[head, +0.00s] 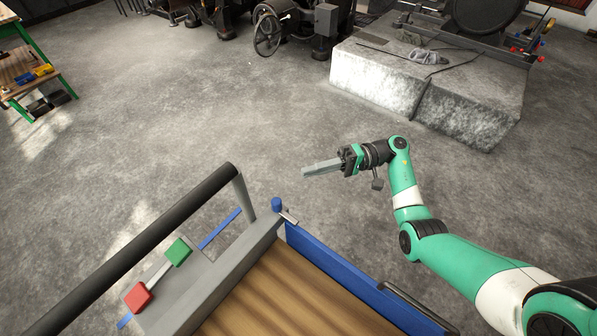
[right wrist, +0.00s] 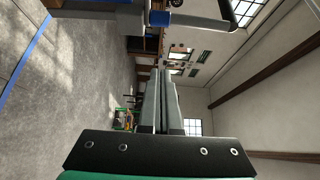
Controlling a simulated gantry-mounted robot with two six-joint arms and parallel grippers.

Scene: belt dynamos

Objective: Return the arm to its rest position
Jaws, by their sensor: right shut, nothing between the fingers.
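My right gripper (head: 307,171) is at the end of the green and white right arm, which comes in from the lower right in the head view. It points left, over bare floor beyond the cart's blue edge. In the right wrist view its two grey fingers (right wrist: 162,80) lie together with nothing between them. My left arm and left gripper do not show.
The cart (head: 262,232) has a wooden deck, a dark handle bar (head: 150,240), a red block (head: 138,297) and a green block (head: 178,252). A concrete plinth (head: 380,85) with machinery stands at the back right. A workbench (head: 30,72) is at the far left. The floor between is clear.

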